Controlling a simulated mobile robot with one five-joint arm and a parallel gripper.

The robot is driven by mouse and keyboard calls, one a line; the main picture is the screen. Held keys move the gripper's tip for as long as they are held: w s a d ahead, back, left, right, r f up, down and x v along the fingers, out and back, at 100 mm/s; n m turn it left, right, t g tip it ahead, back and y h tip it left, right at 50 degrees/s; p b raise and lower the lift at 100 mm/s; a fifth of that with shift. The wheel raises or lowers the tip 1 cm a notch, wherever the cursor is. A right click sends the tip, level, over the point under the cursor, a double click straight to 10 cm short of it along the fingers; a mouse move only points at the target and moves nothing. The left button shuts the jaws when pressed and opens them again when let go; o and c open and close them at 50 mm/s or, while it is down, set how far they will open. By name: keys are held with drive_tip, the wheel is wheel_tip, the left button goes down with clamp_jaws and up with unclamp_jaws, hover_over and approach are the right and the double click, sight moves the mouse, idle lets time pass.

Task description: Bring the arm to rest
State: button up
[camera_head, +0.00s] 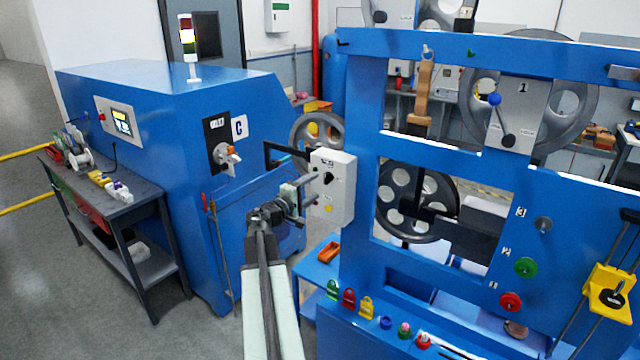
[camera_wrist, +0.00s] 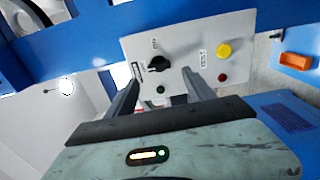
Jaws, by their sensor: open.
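My gripper (camera_head: 292,196) is at the end of my raised arm, in front of a light grey control box (camera_head: 342,200) on the side of the blue machine frame. In the wrist view my gripper (camera_wrist: 160,82) is open, its two dark fingers spread with nothing between them. The control box also shows there (camera_wrist: 250,48), with a black rotary knob (camera_wrist: 159,63), a yellow button (camera_wrist: 224,50) and small red and green lamps. The fingertips are near the knob and lower part of the box; whether they touch it I cannot tell.
A blue cabinet (camera_head: 150,110) with a grey side table (camera_head: 100,185) stands at the left. The blue frame (camera_head: 355,130) with pulleys fills the right. Padlocks and small parts lie on a blue ledge (camera_head: 330,325). An orange piece (camera_wrist: 296,61) lies right of the box. Open floor is at lower left.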

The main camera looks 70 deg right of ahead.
drive_tip(key=shift+w+a, duration=0.15)
drive_tip(key=shift+a, duration=0.55)
